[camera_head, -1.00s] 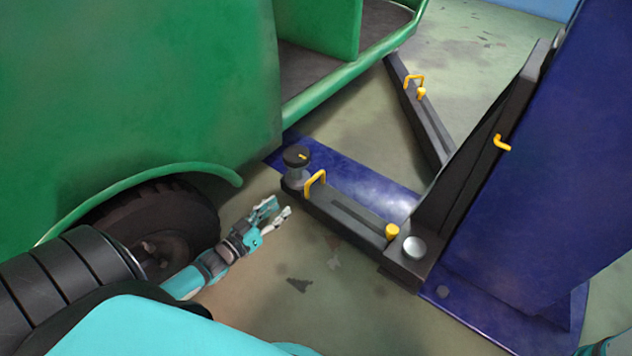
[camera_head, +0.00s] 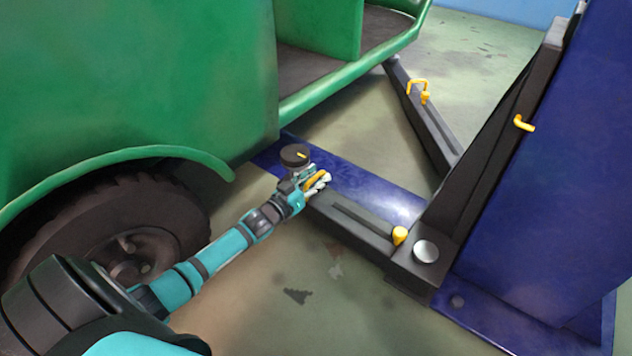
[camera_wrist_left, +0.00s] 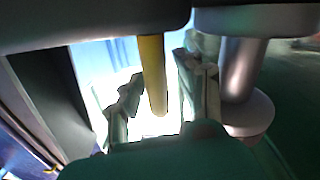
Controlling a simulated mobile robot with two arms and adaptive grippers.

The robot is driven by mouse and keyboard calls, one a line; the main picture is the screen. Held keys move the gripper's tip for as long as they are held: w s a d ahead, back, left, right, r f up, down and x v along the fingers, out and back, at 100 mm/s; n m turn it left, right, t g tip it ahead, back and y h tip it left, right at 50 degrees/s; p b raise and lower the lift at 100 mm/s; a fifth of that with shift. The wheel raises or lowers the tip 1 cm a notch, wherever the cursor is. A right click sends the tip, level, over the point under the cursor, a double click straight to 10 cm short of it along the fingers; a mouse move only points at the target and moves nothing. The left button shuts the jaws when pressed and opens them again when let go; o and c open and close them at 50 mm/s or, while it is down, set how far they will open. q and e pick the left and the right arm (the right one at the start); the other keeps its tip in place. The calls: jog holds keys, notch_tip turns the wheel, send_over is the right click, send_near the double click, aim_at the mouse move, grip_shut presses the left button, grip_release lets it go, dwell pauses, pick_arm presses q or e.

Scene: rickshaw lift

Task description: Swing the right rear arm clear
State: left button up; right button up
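The near lift arm (camera_head: 352,221), a dark bar, reaches from the blue post's foot toward the green rickshaw, over a blue base plate. Its round black pad (camera_head: 295,156) stands at the free end near the rickshaw's underside. A yellow handle (camera_head: 316,181) stands on the bar beside the pad. My left gripper (camera_head: 317,184) is at this handle. In the left wrist view, the yellow handle bar (camera_wrist_left: 153,75) stands between the two open fingers (camera_wrist_left: 160,100), with gaps on both sides. A yellow knob (camera_head: 399,235) sits near the pivot. My right gripper is out of view.
The green rickshaw (camera_head: 130,75) with its rear wheel (camera_head: 125,235) fills the left. The blue post (camera_head: 545,190) stands at the right. A second lift arm (camera_head: 428,122) lies behind, angled under the rickshaw's sill. Floor in front of the near arm is clear.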

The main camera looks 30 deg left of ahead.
pick_arm(q)
grip_shut()
dwell(0.5)
